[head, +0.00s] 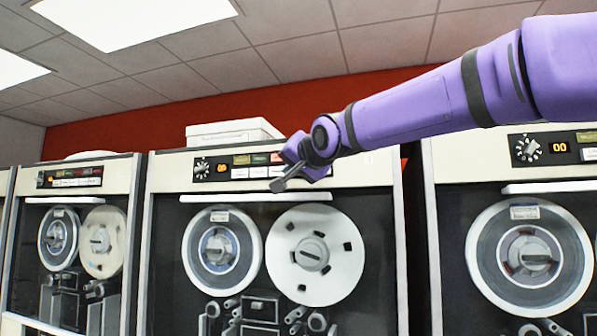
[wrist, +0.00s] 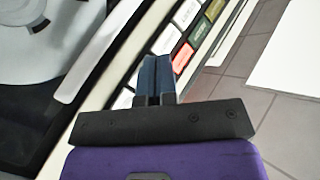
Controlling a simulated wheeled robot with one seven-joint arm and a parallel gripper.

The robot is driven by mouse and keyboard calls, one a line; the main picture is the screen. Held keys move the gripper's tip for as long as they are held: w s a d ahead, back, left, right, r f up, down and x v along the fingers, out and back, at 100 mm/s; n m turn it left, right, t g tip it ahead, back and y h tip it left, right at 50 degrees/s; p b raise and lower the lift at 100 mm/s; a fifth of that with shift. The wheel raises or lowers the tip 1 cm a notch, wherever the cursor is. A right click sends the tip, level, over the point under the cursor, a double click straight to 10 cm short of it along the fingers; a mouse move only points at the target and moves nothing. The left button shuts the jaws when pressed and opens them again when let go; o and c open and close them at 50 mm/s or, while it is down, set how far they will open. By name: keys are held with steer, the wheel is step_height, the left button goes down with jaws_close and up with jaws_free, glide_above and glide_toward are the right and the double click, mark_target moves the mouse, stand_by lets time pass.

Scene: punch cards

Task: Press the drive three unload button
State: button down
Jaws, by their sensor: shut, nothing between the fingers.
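My gripper (head: 279,185) is shut and empty in front of the right part of the middle tape drive's button panel (head: 240,173). The panel has two rows of small buttons, some white and some coloured; the arm and gripper hide its right end. In the wrist view the closed fingers (wrist: 154,64) overlap the button rows. White buttons (wrist: 165,40), a green button (wrist: 200,31) and a red button (wrist: 182,58) show beyond them. Contact with a button cannot be made out.
The middle drive's white reel (head: 315,255) and a white ledge (head: 256,197) lie below the panel. A white box (head: 234,132) sits on top. Other drives stand left (head: 78,230) and right (head: 520,240). My purple arm reaches in from the upper right.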

steer(key=shift+w+d, duration=0.3)
steer(key=shift+w, duration=0.6)
steer(key=shift+w, duration=0.1)
stand_by(1.4)
steer(key=shift+w+d, duration=0.15)
steer(key=shift+w, duration=0.15)
